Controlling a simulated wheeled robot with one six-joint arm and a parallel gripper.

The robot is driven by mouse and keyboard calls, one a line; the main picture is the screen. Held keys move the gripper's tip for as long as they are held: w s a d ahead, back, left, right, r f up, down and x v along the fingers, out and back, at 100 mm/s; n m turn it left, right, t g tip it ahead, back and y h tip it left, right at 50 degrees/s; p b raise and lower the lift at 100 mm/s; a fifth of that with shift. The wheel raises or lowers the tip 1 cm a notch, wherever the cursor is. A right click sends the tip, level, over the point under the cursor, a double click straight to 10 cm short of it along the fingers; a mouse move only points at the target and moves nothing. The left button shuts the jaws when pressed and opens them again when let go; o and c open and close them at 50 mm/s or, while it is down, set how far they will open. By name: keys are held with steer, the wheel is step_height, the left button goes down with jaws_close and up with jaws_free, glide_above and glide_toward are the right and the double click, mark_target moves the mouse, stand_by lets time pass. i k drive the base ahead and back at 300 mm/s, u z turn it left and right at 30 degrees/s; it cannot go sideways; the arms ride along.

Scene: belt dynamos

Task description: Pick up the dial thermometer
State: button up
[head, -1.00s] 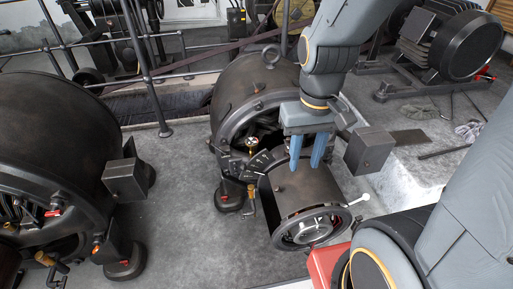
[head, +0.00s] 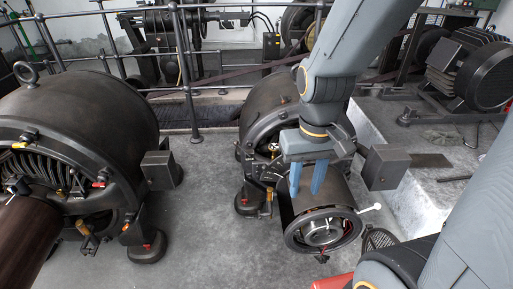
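A small pale round face with brass (head: 273,148) shows at the front of the middle dynamo, left of my gripper. It may be the dial thermometer, but it is too small and partly hidden to be sure. My gripper (head: 307,192) points down in front of the middle dynamo (head: 262,118), over its dark cylindrical end housing (head: 338,193). Its two blue fingers are apart, with nothing seen between them. I cannot tell whether the fingertips touch the housing.
A second large dynamo (head: 85,110) stands at the left. A railing (head: 186,75) runs behind both. A dark box (head: 385,167) is right of my gripper, near a raised concrete ledge (head: 415,195). Grey floor (head: 200,225) is clear between the dynamos.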

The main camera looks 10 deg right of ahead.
mark_target(274, 146)
steer(key=i, duration=1.1)
steer(key=z, duration=0.6)
